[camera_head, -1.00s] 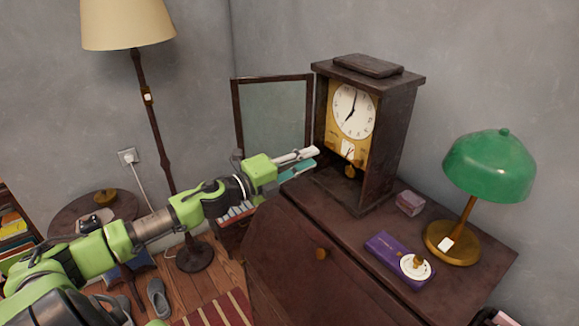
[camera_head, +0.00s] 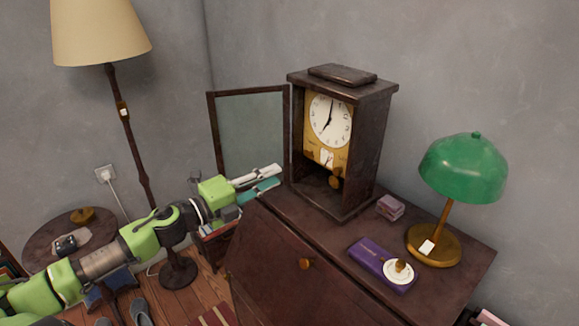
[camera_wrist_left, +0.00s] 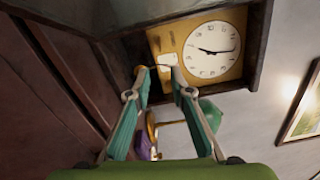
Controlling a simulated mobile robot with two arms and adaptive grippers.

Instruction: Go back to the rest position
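My left gripper (camera_head: 281,174) reaches in from the left in the head view, with its white and teal fingers just left of the dark wooden clock (camera_head: 366,150). In the left wrist view the two fingers (camera_wrist_left: 159,72) are apart, with nothing held between them. The clock stands on the wooden desk (camera_head: 305,222) with its glass door (camera_head: 248,130) swung open to the left. Its white dial (camera_head: 330,120) and pendulum (camera_head: 335,181) are exposed. The dial also shows beyond the fingertips in the left wrist view (camera_wrist_left: 212,50). My right gripper is not in view.
A green lamp (camera_head: 463,168), a purple box (camera_head: 372,258) with a white and gold round piece (camera_head: 398,271) on it, and a small pinkish box (camera_head: 390,207) are on the desk. A floor lamp (camera_head: 100,32) and a round side table (camera_head: 42,234) stand at left.

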